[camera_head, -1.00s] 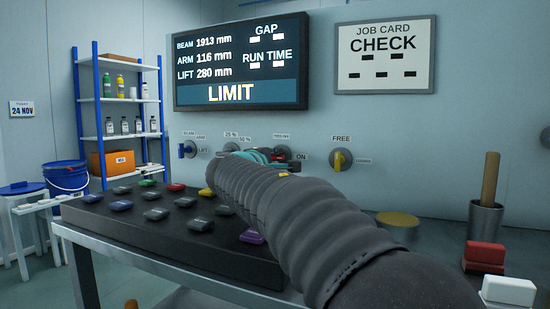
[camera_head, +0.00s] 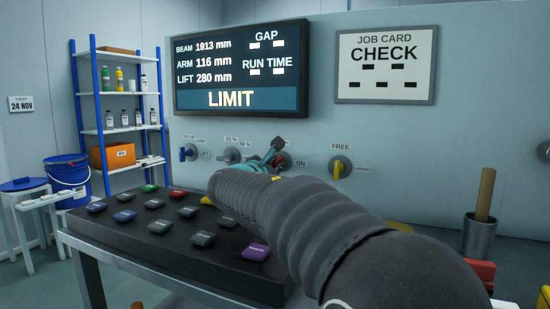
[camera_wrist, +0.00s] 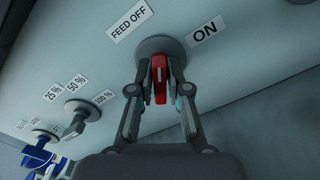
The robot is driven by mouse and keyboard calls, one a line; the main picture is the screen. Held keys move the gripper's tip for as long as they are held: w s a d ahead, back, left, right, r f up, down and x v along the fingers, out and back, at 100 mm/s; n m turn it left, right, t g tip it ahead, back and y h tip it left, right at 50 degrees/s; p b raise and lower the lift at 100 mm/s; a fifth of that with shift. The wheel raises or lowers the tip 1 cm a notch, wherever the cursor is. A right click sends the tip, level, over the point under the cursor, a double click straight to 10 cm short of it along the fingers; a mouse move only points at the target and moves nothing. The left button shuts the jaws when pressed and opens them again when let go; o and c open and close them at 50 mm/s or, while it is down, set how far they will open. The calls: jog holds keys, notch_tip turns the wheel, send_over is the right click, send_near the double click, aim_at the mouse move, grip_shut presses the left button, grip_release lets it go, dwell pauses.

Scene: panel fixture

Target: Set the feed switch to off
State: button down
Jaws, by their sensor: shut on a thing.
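The feed switch (camera_wrist: 160,78) is a red handle on a round grey disc. In the wrist view the FEED OFF label (camera_wrist: 129,20) lies up and left of it, and the ON label (camera_wrist: 204,29) up and right. The handle runs nearly upright in that view, toward the space between the two labels. My gripper (camera_wrist: 160,92) has a finger on each side of the handle, shut on it. In the head view the switch (camera_head: 283,160) is partly covered by my gripper (camera_head: 267,154), and ON shows at its right.
Left of the switch are a percent selector (camera_head: 232,155) and a blue-handled BEAM ARM/LIFT switch (camera_head: 187,152). A yellow-handled FREE switch (camera_head: 340,167) is at its right. A keypad console (camera_head: 180,235) stands below on the left. The screen (camera_head: 242,68) reads LIMIT.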

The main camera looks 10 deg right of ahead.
jog(key=n+p, duration=0.2)
jog(key=n, duration=0.1)
jog(key=shift+r+n+p, duration=0.2)
jog(key=shift+n+p, duration=0.1)
jog(key=shift+p, duration=0.05)
jog(key=shift+f+n+p, duration=0.15)
jog(key=shift+n+p, duration=1.05)
jog(key=shift+n, duration=0.3)
jog(key=c, duration=1.2)
grip_release()
jog(key=v, duration=1.2)
